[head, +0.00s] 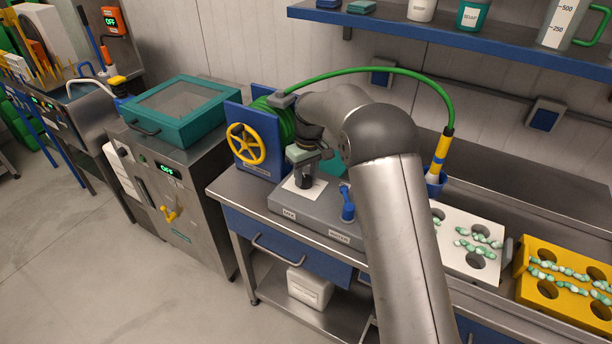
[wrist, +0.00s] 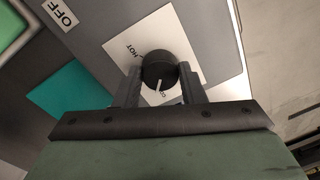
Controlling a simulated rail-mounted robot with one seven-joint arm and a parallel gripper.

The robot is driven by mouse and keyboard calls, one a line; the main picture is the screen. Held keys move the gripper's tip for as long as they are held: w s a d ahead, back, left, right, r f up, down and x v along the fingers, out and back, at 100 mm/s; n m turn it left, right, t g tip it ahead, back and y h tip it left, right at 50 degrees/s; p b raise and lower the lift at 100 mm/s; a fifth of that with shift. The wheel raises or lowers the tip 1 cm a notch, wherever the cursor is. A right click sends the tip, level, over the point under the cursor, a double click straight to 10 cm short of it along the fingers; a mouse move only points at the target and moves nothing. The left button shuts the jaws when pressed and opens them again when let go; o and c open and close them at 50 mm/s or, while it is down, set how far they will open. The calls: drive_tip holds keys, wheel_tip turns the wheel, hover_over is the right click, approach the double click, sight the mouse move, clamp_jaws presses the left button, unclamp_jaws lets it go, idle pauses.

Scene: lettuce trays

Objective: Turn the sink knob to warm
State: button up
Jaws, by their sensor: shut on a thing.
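The sink knob is a round black knob (wrist: 158,66) on a white label plate (wrist: 200,42). The plate reads HOT at the knob's upper left in the wrist view, and a partly hidden word starting with C lies below it. The knob's white pointer line faces down toward that word. My gripper (wrist: 159,74) has one finger on each side of the knob and is shut on it. In the head view my gripper (head: 304,168) comes down over the knob (head: 303,182) on the grey sink panel (head: 276,202).
A blue lever (head: 347,205) stands on the same panel, right of the knob. A blue hose reel with a yellow wheel (head: 245,144) is close on the left. A white tray (head: 446,254) and a yellow tray (head: 573,294) lie to the right. A blue shelf (head: 450,42) hangs above.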

sight(310, 179)
drive_tip(key=m+b, duration=0.1)
drive_tip(key=m, duration=0.3)
drive_tip(key=shift+m, duration=0.3)
drive_tip(key=shift+m+t, duration=0.4)
drive_tip(key=shift+m, duration=1.9)
drive_tip(key=o, duration=1)
drive_tip(key=r, duration=1.1)
drive_tip(key=d+r+b, duration=0.1)
drive_tip(key=r, duration=0.5)
drive_tip(key=shift+s+r, duration=0.15)
drive_tip(key=shift+r, duration=0.1)
